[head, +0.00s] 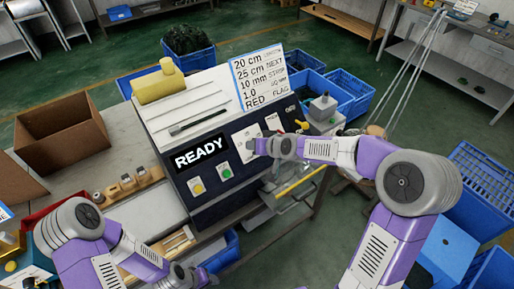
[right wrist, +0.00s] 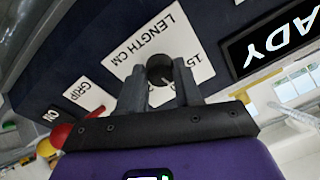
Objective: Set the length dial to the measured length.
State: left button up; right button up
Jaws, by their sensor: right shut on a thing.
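The length dial (right wrist: 160,69) is a dark round knob on a white plate (right wrist: 150,42) marked LENGTH CM, with a 15 mark readable in the right wrist view. My right gripper (right wrist: 160,82) is shut on the dial, one finger on each side. In the head view the right gripper (head: 262,146) is at the machine's panel and hides most of the dial. The dial's pointer setting cannot be read. A card (head: 262,78) on the machine reads 20 cm, 25 cm NEXT, 10 mm STRIP, 1.0 sq mm, RED FLAG. My left gripper (head: 198,276) is low, at the bottom edge.
The READY display (head: 198,153) is lit on the dark panel. Yellow (head: 197,186) and green (head: 224,171) buttons sit below it. A GRIP plate (right wrist: 83,93) is beside the length plate. Blue crates (head: 345,92) stand behind the machine; a cardboard box (head: 65,136) is at left.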

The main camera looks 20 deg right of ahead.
jog(key=shift+m, duration=0.6)
jog(key=o, duration=1)
jog(key=shift+o, duration=0.2)
jog(key=shift+b, duration=0.3)
jog(key=b+v, duration=0.1)
jog(key=v, duration=0.6)
jog(key=shift+s+r+b, duration=0.15)
jog(key=shift+s+b, duration=0.15)
